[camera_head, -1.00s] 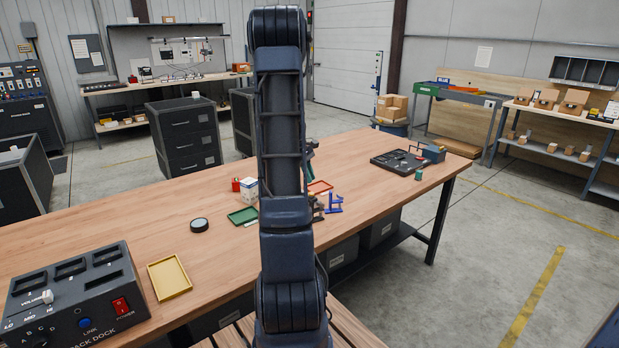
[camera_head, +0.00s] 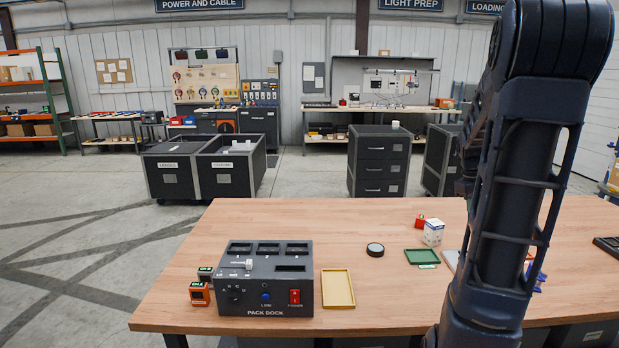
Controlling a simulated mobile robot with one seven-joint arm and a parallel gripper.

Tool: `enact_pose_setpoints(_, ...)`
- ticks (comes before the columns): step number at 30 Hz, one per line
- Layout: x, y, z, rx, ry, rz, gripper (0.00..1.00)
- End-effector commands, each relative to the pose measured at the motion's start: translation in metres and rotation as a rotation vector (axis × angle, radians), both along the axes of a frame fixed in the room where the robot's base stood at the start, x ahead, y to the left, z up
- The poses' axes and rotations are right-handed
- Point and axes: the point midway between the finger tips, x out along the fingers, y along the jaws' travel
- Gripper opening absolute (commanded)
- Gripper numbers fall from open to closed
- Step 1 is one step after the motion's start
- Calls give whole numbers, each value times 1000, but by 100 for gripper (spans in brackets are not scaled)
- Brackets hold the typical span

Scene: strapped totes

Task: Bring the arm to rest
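My arm rises at the right of the head view, dark blue and folded upward, in front of the wooden table (camera_head: 330,225). My gripper is not clearly visible; the arm's links hide whatever lies behind them. The arm covers part of the table's right side, where bits of a blue item (camera_head: 541,278) show beside it. I cannot tell whether anything is held.
A pack dock (camera_head: 267,280) stands at the table's front left, with small orange and dark devices (camera_head: 200,292) beside it. Two dark totes (camera_head: 228,165) stand behind on the floor.

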Motion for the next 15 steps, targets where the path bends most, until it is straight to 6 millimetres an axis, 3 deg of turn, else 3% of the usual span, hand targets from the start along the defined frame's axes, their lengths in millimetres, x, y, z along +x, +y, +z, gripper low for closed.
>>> enact_pose_setpoints(6, -26, 60, 30, 11, -119, -45, 15)
enact_pose_setpoints(15, -71, 129, 55, 57, -266, -112, 15)
